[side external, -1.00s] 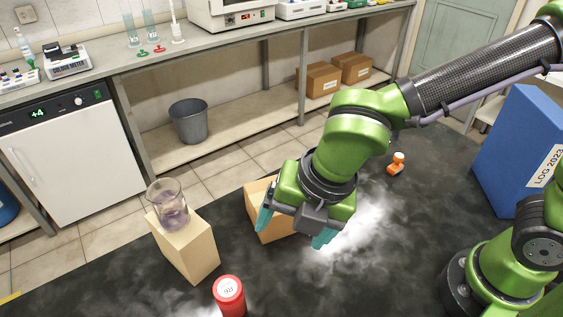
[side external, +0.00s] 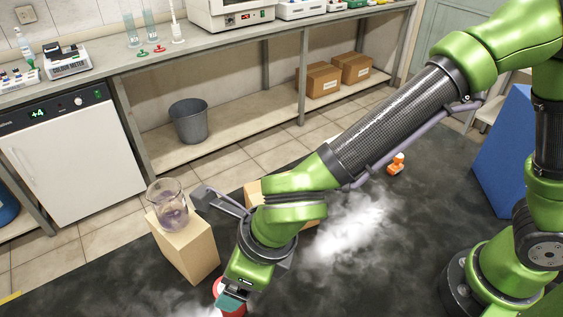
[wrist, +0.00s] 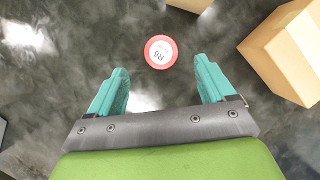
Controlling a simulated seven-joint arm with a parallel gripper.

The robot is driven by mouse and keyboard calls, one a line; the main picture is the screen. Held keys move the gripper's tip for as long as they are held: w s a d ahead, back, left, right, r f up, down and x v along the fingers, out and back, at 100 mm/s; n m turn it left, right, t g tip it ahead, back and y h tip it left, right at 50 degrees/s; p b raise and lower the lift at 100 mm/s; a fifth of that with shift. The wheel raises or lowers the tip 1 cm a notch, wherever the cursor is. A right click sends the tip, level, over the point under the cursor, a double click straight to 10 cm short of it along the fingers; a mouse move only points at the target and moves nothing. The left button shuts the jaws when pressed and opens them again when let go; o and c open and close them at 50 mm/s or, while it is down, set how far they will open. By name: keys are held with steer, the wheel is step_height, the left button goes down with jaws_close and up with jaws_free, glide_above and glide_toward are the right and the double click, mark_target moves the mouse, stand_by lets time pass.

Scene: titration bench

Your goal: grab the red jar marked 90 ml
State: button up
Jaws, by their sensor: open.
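The red jar (side external: 216,288) stands on the dark bench at the front of the side view, mostly covered by my gripper (side external: 230,303). In the wrist view the red jar (wrist: 174,52) is seen from above, with a round white label on its lid; its marking is too small to read surely. My gripper (wrist: 161,75) is open, with its two teal fingers apart and nothing between them. In the wrist view the jar lies in line with the gap, slightly beyond the fingertips. The height left between fingers and jar cannot be told.
A glass beaker (side external: 168,208) with purplish liquid stands on a wooden block (side external: 190,252) left of my gripper. Another block (side external: 252,194) is behind my arm. The bench between is clear.

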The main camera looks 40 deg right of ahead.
steer(key=x, duration=0.9)
steer(key=shift+f, duration=0.3)
steer(key=shift+w, duration=0.1)
steer(key=c, duration=1.1)
steer(key=shift+r, duration=0.1)
